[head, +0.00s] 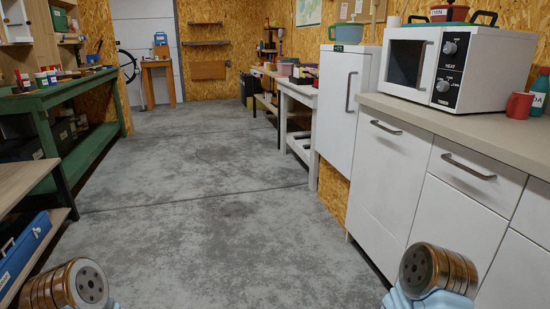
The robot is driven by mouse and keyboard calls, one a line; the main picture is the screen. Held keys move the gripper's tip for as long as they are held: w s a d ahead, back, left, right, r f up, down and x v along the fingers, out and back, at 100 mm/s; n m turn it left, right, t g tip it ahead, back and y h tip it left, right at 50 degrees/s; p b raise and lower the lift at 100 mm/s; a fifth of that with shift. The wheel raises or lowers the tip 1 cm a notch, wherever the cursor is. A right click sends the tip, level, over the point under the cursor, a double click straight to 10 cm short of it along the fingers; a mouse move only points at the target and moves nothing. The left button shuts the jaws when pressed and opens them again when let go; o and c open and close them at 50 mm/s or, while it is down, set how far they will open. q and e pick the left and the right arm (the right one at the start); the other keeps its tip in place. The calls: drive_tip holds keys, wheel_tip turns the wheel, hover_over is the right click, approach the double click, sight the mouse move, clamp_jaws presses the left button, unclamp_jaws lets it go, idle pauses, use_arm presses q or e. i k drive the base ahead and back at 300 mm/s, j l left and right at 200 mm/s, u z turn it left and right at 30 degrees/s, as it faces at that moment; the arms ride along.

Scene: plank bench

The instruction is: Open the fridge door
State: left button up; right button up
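The white fridge (338,120) stands right of the middle, against the far end of the counter and on a plywood base. Its door looks shut. A grey vertical handle (350,92) is on the right part of its front. A teal pot and a small dark label sit on or at its top. Only metal-and-blue links of my two arms show at the bottom left and bottom right. Neither gripper shows, so I cannot see their fingers. Both arms are well short of the fridge.
A counter (500,125) with white drawers and cupboards runs along the right, bearing a microwave (440,68) and a red mug (519,105). A white table (299,95) stands beyond the fridge. A green bench (60,100) lines the left. The concrete floor (200,200) between is clear.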

sight(343, 74)
drive_tip(key=i+j+z, duration=0.1)
drive_tip(key=i+z, duration=0.35)
drive_tip(key=i+j+z, duration=0.4)
drive_tip(key=i, duration=0.2)
drive_tip(key=i+j+z, duration=0.45)
drive_tip(key=i, duration=0.05)
